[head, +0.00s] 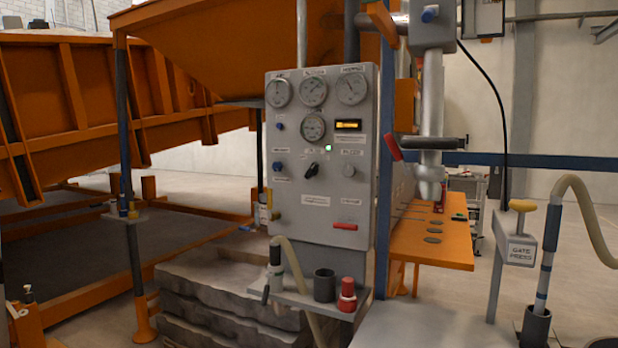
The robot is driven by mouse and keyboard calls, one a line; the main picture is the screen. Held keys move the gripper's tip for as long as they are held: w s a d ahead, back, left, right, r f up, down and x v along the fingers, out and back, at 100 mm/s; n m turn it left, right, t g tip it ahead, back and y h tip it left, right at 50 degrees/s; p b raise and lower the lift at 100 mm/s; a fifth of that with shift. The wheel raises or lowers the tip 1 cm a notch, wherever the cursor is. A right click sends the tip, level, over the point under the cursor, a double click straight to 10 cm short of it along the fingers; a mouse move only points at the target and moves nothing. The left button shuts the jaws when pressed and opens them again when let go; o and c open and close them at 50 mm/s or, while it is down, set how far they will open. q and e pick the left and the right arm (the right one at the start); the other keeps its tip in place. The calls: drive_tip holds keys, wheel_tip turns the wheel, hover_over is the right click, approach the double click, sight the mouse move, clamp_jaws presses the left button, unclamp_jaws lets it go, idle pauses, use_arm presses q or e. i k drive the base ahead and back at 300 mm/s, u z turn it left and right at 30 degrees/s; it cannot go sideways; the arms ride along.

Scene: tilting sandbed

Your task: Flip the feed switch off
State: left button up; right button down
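The grey control panel (321,215) stands upright in the middle of the head view. A black switch knob (312,170) sits at its centre, tilted with its upper end to the right; the small labels are too blurred to tell whether it is the feed switch. A small green lamp (328,148) is lit above it. Neither of my grippers is in view.
Below the panel, a grey shelf (302,299) bears a dark cup (324,285), a red knob-topped part (347,295) and a hose nozzle (275,262). An orange table (435,243) and a gate press post (522,250) stand to the right. The orange sandbed (90,100) fills the left.

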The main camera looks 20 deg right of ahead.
sight(313, 170)
drive_tip(key=u, duration=0.35)
drive_tip(key=i, duration=0.55)
drive_tip(key=u, duration=0.55)
drive_tip(key=i, duration=1.05)
drive_tip(key=z, duration=0.9)
drive_tip(key=i, duration=0.65)
drive_tip(key=z, duration=0.55)
